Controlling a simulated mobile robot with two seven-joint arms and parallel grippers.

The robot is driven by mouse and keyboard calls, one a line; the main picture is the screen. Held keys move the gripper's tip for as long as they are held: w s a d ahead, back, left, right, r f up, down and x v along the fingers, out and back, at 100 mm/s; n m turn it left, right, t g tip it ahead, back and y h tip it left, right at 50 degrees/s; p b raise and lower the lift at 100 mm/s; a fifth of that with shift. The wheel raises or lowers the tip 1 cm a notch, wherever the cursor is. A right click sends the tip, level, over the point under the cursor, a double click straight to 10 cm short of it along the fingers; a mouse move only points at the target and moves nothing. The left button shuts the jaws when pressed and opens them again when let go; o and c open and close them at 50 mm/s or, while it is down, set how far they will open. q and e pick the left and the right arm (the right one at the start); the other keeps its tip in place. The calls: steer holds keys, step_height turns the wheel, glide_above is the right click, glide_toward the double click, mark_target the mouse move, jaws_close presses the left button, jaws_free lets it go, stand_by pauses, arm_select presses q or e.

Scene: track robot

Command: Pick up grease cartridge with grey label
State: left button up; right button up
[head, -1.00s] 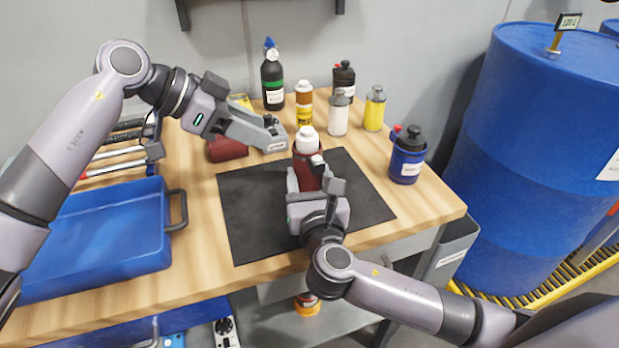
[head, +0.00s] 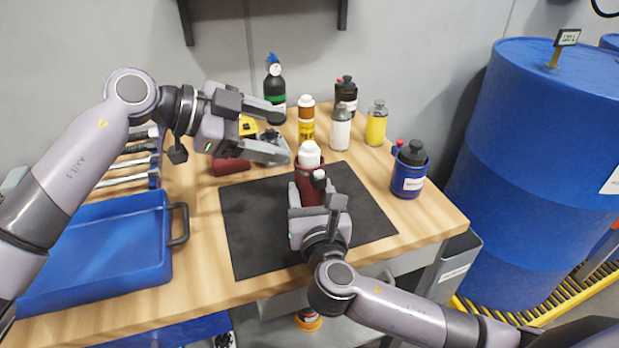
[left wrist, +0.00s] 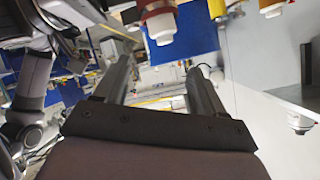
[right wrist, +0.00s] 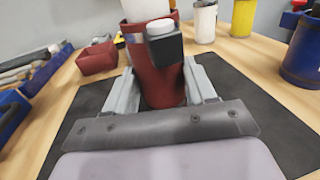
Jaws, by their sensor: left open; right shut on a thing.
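A white cartridge (head: 341,130) and a yellow cartridge (head: 376,124), both with greyish tops, stand upright at the back of the bench. I cannot make out a grey label on either. My left gripper (head: 284,134) is open, above the bench at the back left, pointing right, with nothing between its fingers. My right gripper (head: 312,205) is shut on a dark red container (head: 309,183) with a white cap, over the black mat. The right wrist view shows this container (right wrist: 162,85) between the fingers, with a small black, white-capped part in front.
The black mat (head: 258,235) is mostly bare. A dark bottle with a green band (head: 275,97), a brown-and-yellow bottle (head: 306,125) and a dark bottle (head: 346,92) stand behind. A blue container (head: 408,172) stands right, a blue tray (head: 100,250) left, a red bin (head: 231,166) under my left gripper.

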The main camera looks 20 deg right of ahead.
arm_select(q)
steer(key=s+d+r+m+t+h, duration=0.2)
steer(key=s+d+r+m+h, duration=0.25)
steer(key=m, duration=0.75)
steer(key=m+t+y, duration=0.4)
steer(key=m+t, duration=0.5)
steer(key=m, duration=0.2)
glide_toward(306, 149)
steer(key=x, duration=0.6)
steer(key=shift+w+a, duration=0.15)
steer(key=shift+a, duration=0.05)
steer(key=shift+x, duration=2.85)
steer(key=shift+d, duration=0.1)
